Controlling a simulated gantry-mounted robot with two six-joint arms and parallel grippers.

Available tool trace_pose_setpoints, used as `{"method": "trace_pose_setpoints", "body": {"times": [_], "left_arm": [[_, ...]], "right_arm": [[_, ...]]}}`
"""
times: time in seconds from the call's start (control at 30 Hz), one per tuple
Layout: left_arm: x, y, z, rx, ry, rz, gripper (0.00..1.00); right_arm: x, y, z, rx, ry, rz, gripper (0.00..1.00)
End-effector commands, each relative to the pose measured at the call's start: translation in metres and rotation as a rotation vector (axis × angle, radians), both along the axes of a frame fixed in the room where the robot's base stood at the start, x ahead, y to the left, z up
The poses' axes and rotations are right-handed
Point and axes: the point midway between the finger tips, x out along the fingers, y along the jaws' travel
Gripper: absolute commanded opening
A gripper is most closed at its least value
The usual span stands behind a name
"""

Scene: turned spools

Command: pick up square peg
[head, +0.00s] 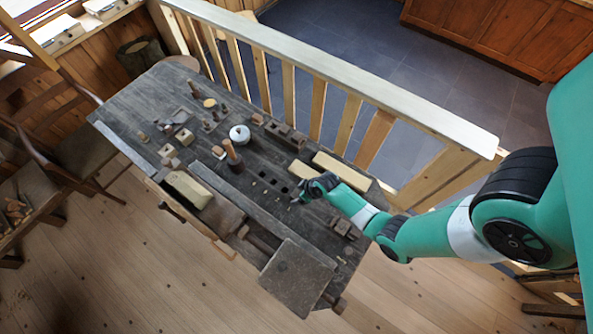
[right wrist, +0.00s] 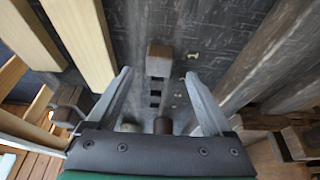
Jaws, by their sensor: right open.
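My right gripper (head: 299,198) is over the right half of the dark workbench. In the right wrist view its two grey fingers (right wrist: 158,78) are spread wide with nothing held between them. A brown, square-ended wooden block (right wrist: 159,58), which looks like the square peg, stands beyond the fingertips and roughly in line with the gap. Its lower part is not clear. In the head view an upright brown peg (head: 231,152) stands left of the gripper, apart from it; I cannot tell for sure that it is the same piece. My left gripper is not in view.
Dark square holes (head: 275,181) lie in the bench between the upright peg and my gripper. Pale planks (head: 341,171) lie behind the gripper. A white round pot (head: 240,133) and several small wooden pieces stand to the left. A railing (head: 350,75) runs behind the bench.

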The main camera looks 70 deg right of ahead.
Motion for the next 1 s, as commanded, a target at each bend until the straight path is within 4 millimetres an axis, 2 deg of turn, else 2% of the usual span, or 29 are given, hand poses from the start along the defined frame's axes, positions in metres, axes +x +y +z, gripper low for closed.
{"method": "trace_pose_setpoints", "body": {"times": [0.1,0.3,0.57,0.67,1.0], "left_arm": [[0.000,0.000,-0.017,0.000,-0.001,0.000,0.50],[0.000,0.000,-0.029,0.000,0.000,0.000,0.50],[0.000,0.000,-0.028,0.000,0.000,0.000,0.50],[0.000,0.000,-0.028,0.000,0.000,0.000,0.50],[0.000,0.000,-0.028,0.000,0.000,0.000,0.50]], "right_arm": [[0.005,-0.002,-0.018,0.000,0.000,0.001,0.85],[0.017,-0.006,-0.044,0.001,0.000,0.001,0.85],[0.019,-0.006,-0.046,-0.001,-0.001,0.001,0.85],[0.019,-0.006,-0.046,-0.001,-0.001,0.001,0.71],[0.019,-0.006,-0.046,0.000,-0.001,0.000,0.09]]}}
